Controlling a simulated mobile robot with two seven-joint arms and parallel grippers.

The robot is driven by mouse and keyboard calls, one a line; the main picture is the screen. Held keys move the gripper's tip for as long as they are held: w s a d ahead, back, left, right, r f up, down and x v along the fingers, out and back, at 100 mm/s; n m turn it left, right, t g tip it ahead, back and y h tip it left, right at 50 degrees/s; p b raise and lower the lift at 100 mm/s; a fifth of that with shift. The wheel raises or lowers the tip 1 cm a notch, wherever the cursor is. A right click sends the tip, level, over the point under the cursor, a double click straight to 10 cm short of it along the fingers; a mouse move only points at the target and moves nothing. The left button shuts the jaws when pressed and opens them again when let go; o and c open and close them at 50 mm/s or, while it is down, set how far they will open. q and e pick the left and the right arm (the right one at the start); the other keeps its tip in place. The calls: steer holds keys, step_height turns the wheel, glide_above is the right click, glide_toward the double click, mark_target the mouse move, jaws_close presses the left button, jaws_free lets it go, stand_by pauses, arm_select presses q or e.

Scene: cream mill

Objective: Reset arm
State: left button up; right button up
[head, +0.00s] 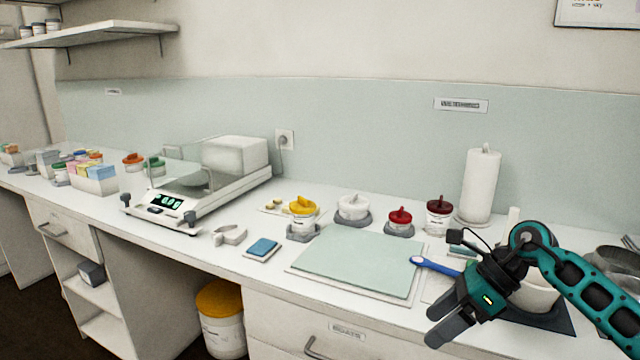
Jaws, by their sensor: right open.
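My right gripper (437,325) comes in from the right on its teal arm. Its dark jaws are open and point down and to the left, in front of the bench's front edge. I see nothing between the jaws. A blue-handled tool (436,265) lies behind the gripper at the right side of the pale green mat (355,255); the gripper hides its far end. My left gripper is not in view.
A white bowl or mortar (540,292) is partly hidden behind my arm, with metal bowls (612,268) at the far right. Jars with yellow (303,205), white (353,206) and red (400,216) lids stand behind the mat. A balance (185,200) stands left. The mat is bare.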

steer(key=s+a+m+t+y, duration=0.2)
steer(key=a+m+t+y, duration=0.1)
steer(key=a+m+y, duration=0.3)
steer(key=s+a+m+t+y, duration=0.2)
steer(key=a+m+y, duration=0.15)
steer(key=a, duration=0.45)
steer(key=s+d+f+n+t+h, duration=0.2)
steer(key=s+d+f+n+h, duration=0.2)
steer(key=n, duration=1.4)
steer(key=s+d+f+n+t+h, duration=0.3)
steer(key=s+f+n+h, duration=0.8)
steer(key=f+n, duration=0.6)
steer(key=shift+s+d+f+n, duration=0.25)
steer(key=shift+s+d+n, duration=0.2)
steer(key=shift+d, duration=0.35)
